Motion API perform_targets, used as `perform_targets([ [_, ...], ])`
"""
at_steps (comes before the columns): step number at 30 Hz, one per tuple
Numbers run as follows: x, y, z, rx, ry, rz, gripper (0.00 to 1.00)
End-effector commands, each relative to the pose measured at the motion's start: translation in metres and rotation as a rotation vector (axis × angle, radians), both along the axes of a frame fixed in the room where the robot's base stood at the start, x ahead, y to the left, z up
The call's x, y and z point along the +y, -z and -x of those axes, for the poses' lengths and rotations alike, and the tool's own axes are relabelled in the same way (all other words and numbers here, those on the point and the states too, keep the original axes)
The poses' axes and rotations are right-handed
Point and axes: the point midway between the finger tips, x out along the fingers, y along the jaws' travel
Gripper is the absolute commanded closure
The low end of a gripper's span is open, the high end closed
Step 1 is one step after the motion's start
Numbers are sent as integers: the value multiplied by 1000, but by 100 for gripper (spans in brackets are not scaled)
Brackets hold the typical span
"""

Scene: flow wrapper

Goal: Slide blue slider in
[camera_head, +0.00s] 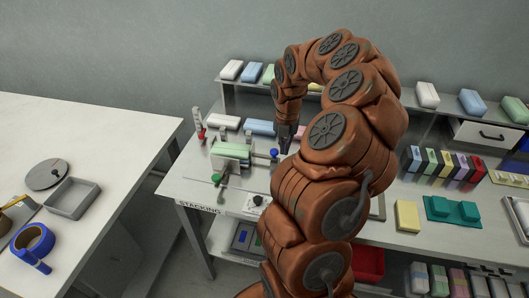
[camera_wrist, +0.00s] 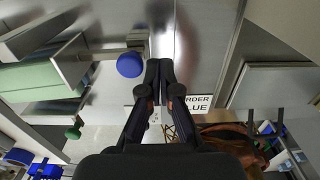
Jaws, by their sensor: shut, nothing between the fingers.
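The blue slider (camera_head: 274,153) shows as a round blue knob on the right side of the stacking fixture (camera_head: 232,152). In the wrist view the blue knob (camera_wrist: 130,64) sits at the end of a short metal part, beside the fixture with its green block (camera_wrist: 45,78). My gripper (camera_wrist: 160,66) is shut and empty. Its fingertips are just to the right of the blue knob, with a narrow gap seen between them. In the head view my gripper (camera_head: 284,150) points down right by the knob; whether it touches cannot be told there.
A red knob (camera_head: 202,134) and a green knob (camera_head: 216,177) stand on the fixture's other sides. Colored blocks lie on the shelf behind. An order sign (camera_wrist: 200,103) lies right of my fingers. A grey tray (camera_head: 72,199) is on the left table.

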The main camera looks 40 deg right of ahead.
Motion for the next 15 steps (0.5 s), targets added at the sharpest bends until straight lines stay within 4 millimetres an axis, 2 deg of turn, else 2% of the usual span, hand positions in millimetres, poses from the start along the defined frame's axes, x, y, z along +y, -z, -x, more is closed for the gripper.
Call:
perform_targets([
  [15, 0, 21, 0, 1, 0, -1, 100],
])
